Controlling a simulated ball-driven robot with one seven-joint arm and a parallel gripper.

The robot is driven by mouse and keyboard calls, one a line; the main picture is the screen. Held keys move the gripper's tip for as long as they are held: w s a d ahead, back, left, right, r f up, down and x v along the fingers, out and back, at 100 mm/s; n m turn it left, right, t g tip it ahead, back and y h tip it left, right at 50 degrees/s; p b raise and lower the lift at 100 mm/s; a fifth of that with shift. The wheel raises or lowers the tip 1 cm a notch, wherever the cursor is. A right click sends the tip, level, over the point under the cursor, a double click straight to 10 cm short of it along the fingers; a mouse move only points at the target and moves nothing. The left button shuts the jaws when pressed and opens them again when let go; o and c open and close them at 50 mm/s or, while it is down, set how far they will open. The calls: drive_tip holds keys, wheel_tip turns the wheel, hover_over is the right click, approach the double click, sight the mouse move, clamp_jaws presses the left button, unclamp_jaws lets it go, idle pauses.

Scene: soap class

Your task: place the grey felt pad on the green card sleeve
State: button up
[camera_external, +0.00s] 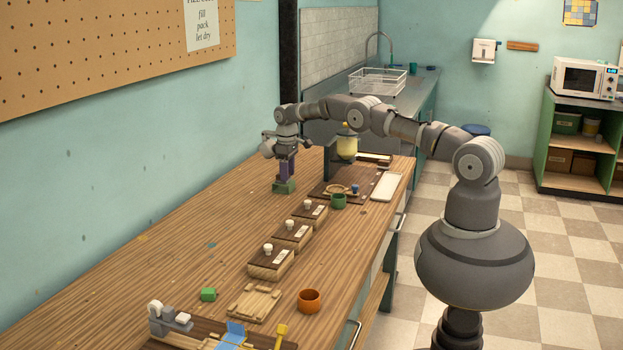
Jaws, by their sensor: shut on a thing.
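My gripper (286,160) points down over the far left part of the wooden bench. Directly below is a dull green block-like piece (284,187) on the bench, which may be the green card sleeve. The purple block appears to touch its top or be just above it; I cannot tell which. I cannot make out a grey felt pad; it may be hidden or too small.
Several wooden blocks with white knobs, one of them here (269,263), line the bench (190,240). The bench's left side is mostly clear.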

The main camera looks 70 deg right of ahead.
drive_tip(key=o, duration=1.1)
drive_tip(key=shift+f, duration=0.1)
drive_tip(key=shift+c, duration=0.2)
wheel_tip(320, 180, up, 12)
drive_tip(key=p, duration=0.4)
drive_tip(key=shift+r, duration=0.25)
